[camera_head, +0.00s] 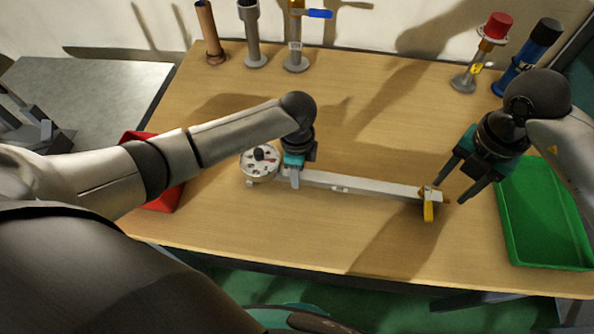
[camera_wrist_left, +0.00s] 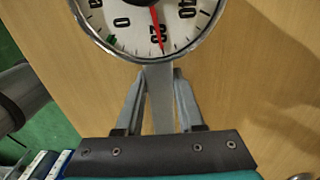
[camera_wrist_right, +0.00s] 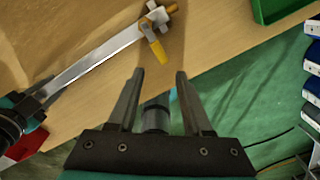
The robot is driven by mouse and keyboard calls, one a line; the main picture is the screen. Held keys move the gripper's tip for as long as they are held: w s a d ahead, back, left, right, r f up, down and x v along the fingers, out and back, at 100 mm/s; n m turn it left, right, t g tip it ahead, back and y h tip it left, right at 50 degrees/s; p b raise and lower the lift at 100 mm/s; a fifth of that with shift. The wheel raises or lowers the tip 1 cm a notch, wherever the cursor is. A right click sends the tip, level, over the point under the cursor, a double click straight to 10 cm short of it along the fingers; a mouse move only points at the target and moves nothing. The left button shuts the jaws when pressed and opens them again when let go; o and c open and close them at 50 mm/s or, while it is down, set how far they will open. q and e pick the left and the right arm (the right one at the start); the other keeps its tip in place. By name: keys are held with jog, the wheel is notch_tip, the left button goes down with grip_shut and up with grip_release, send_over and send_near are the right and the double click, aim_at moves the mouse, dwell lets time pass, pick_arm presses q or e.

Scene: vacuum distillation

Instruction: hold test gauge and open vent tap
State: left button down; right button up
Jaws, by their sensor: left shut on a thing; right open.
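The test gauge lies across the table, with a round white dial (camera_head: 259,163) at its left end and a long flat metal bar (camera_head: 350,186) reaching right. In the left wrist view the dial (camera_wrist_left: 150,22) shows a red needle close to the 20 mark. My left gripper (camera_head: 295,178) is shut on the bar just right of the dial. The vent tap, with a yellow lever (camera_head: 429,205), sits at the bar's right end; the lever (camera_wrist_right: 156,46) also shows in the right wrist view. My right gripper (camera_head: 453,194) is open and empty, just right of the tap, apart from it.
A green tray (camera_head: 545,260) stands at the right and a red bin (camera_head: 168,198) at the left, partly behind my left arm. Several pipe fittings and valves stand along the back, including a blue-handled one (camera_head: 296,40) and a red-capped one (camera_head: 480,60). The table's middle back is clear.

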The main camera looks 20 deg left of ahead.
jog(key=shift+c, duration=0.2)
jog(key=c, duration=0.5)
jog(key=shift+a, duration=0.1)
jog(key=shift+c, duration=1.2)
jog(key=m+y, duration=0.1)
jog(key=m, duration=0.2)
jog(key=a+m+y, duration=0.1)
jog(key=m, duration=0.2)
jog(key=shift+s+a+f+g, duration=0.1)
jog(key=shift+s+f+g, duration=0.1)
jog(key=shift+g, duration=0.1)
grip_shut()
jog(key=m+y, duration=0.1)
jog(key=m, duration=0.1)
jog(key=a+m, duration=0.1)
jog(key=m, duration=0.2)
jog(key=shift+r+y, duration=0.2)
jog(key=shift+y, duration=0.2)
